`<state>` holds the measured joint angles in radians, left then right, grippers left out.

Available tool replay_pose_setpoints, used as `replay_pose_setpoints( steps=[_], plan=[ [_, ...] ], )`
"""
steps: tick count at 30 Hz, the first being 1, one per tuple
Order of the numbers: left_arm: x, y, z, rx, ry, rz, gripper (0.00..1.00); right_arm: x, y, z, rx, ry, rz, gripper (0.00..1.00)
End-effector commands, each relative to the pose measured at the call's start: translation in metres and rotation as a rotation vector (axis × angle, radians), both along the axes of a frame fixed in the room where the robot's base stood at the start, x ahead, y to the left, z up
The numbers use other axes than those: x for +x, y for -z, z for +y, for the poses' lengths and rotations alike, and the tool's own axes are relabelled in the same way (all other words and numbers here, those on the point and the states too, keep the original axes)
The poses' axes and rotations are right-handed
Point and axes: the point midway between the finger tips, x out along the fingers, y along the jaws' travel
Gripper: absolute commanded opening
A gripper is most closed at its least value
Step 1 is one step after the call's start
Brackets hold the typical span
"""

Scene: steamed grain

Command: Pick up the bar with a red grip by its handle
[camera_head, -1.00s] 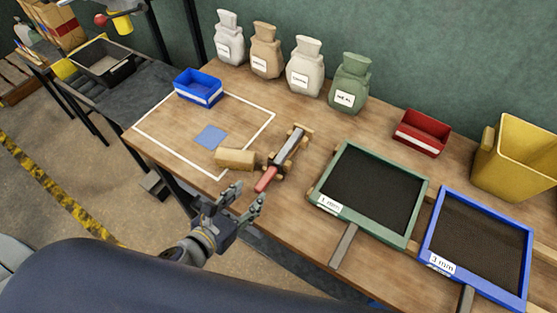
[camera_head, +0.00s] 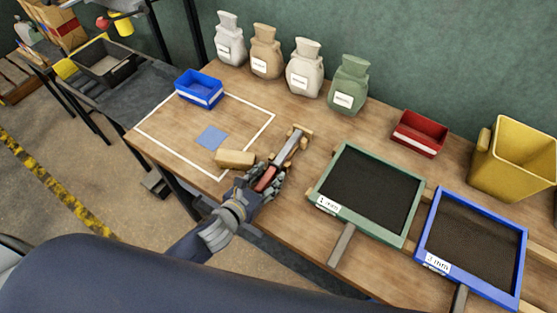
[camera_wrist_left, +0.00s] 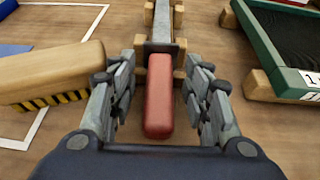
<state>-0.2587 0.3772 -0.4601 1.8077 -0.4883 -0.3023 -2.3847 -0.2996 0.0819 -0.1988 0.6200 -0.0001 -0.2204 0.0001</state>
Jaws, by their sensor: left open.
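The bar with a red grip (camera_head: 266,178) lies on a wooden rest on the table, its grey metal part (camera_head: 289,148) pointing away from me. My left gripper (camera_head: 263,182) is open around the red handle, with one finger on each side. In the left wrist view the red handle (camera_wrist_left: 159,103) lies between the open fingers of the left gripper (camera_wrist_left: 160,95), with gaps visible on both sides. The bar's metal part (camera_wrist_left: 163,22) runs up out of the top of that view. My right gripper is not in view.
A wooden block brush (camera_head: 235,158) lies just left of the gripper. The green-framed sieve (camera_head: 325,205) is to the right, with the blue-framed sieve (camera_head: 436,266) beyond it. A blue bin (camera_head: 200,92), several sacks and a red bin (camera_head: 420,136) stand farther back.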

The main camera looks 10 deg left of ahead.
Motion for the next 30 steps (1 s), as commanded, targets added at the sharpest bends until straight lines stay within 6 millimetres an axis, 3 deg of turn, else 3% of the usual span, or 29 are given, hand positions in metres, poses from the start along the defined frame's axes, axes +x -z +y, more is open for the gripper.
replay_pose_setpoints(
  steps=[5,9,11,23,30],
  plan=[
    [0.0,0.0,0.0,0.0,0.0,0.0,0.43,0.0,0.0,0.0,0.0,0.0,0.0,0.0],
    [0.0,0.0,0.0,0.0,0.0,0.0,0.11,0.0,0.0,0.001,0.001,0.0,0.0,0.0],
    [0.0,0.0,0.0,0.0,0.0,0.0,0.0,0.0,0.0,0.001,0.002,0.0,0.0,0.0],
    [0.001,-0.008,0.0,0.0,0.001,-0.005,0.0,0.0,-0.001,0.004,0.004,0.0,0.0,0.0],
    [0.001,-0.051,0.0,0.003,0.005,-0.01,0.0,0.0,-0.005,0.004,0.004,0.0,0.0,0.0]
  ],
)
